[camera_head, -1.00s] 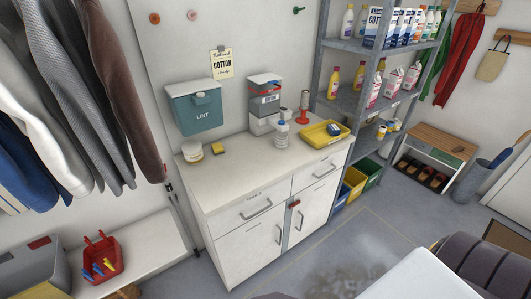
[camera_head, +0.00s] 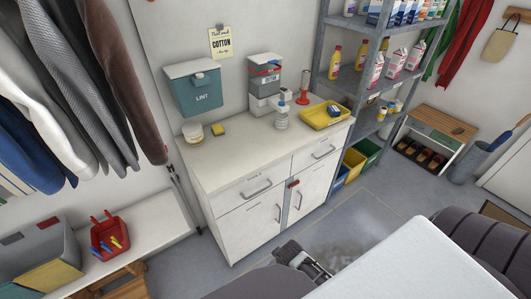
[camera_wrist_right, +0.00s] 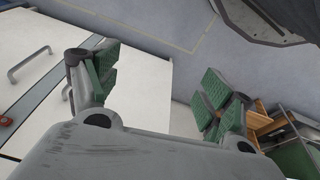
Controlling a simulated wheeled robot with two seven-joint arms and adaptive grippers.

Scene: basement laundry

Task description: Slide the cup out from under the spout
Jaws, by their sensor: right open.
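A grey and white dispenser (camera_head: 264,80) with a red band stands at the back of the white cabinet's countertop (camera_head: 230,150). A small pale piece (camera_head: 285,95) shows at its right side. I cannot tell whether that is the spout or the cup, and no cup is clearly made out. My right gripper (camera_head: 303,259) is low over the floor in front of the cabinet, well away from the dispenser. Its green-padded fingers are apart and empty in the right wrist view (camera_wrist_right: 160,88). My left gripper is not in view.
The counter also holds a yellow tray (camera_head: 324,118), a white jar (camera_head: 193,133), a yellow sponge (camera_head: 218,131) and a red stand (camera_head: 304,92). A lint box (camera_head: 195,92) hangs above. Shelving (camera_head: 345,90) flanks the right. The counter's front middle is clear.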

